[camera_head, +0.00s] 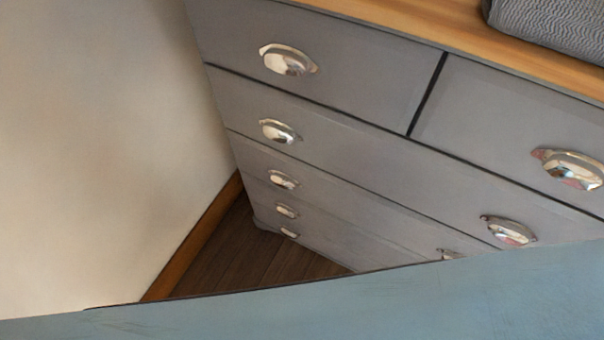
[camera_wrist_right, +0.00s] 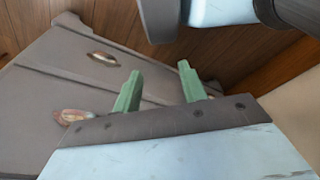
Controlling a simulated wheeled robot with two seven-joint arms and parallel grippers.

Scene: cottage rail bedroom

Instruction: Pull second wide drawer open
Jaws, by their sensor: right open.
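The grey chest of drawers (camera_head: 345,135) has two small drawers at the top and several wide drawers below. The second wide drawer (camera_head: 340,199) looks shut, flush with the fronts around it. Its left metal cup handle (camera_head: 283,180) is in full view, and its right handle (camera_head: 450,254) is partly hidden by a pale blue surface. In the right wrist view my right gripper (camera_wrist_right: 160,70) is open, with two green fingers apart and nothing between them. Drawer fronts and two cup handles (camera_wrist_right: 103,58) (camera_wrist_right: 75,116) lie beyond and left of the fingers. I cannot tell which drawers these are.
A cream wall (camera_head: 90,130) with a wooden skirting board (camera_head: 195,238) stands left of the chest. Dark wood floor (camera_head: 235,255) shows between them. A grey woven item (camera_head: 550,25) rests on the wooden top (camera_head: 400,15).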

